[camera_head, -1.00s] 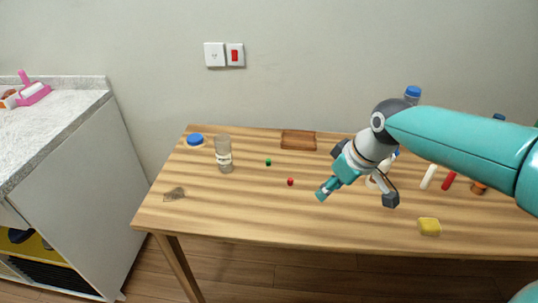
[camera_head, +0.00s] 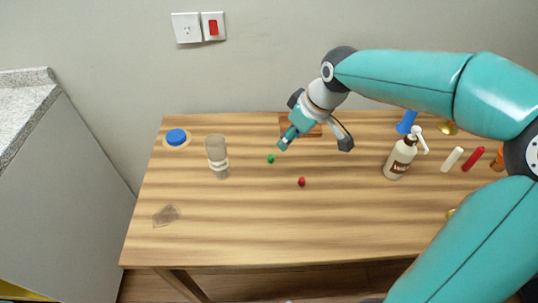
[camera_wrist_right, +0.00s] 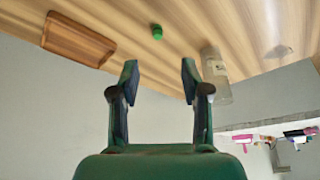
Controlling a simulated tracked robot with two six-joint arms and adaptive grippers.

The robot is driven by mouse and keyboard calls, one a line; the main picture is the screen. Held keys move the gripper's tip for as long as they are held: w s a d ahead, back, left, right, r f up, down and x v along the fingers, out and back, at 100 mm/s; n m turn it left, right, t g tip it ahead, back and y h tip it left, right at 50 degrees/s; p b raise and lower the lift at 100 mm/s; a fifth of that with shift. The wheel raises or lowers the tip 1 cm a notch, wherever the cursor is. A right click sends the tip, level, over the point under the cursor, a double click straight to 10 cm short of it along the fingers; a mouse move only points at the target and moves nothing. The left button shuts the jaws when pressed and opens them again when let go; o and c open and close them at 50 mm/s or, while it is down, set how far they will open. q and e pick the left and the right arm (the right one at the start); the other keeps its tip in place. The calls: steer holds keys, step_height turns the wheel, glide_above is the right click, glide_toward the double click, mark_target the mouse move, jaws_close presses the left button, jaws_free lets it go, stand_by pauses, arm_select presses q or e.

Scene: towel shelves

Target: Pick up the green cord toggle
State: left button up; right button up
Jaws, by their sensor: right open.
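The green cord toggle (camera_head: 270,158) is a small green piece on the wooden table, between the glass jar and the red piece. It also shows in the right wrist view (camera_wrist_right: 157,32), beyond and roughly between my fingertips. My right gripper (camera_head: 314,140) is open and empty, above the table, to the right of the toggle and apart from it. Its two fingers (camera_wrist_right: 158,80) stand wide apart in the right wrist view. My left gripper is not in view.
A glass jar (camera_head: 217,158) stands left of the toggle. A red piece (camera_head: 301,182) lies to its right. A wooden tray (camera_head: 286,122) sits behind, partly hidden by my gripper. A pump bottle (camera_head: 399,158) stands at right. The table's front middle is clear.

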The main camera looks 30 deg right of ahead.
glide_above(272, 156)
steer(key=s, duration=0.3)
steer(key=f, duration=0.7)
steer(key=shift+s+d+f, duration=0.1)
steer(key=shift+d+f, duration=0.1)
steer(key=shift+f, duration=0.15)
steer(key=shift+w+x, duration=0.25)
steer(key=shift+x, duration=1.05)
steer(key=shift+w+x, duration=0.25)
steer(key=shift+x, duration=1.05)
steer(key=shift+r, duration=0.2)
steer(key=c, duration=0.8)
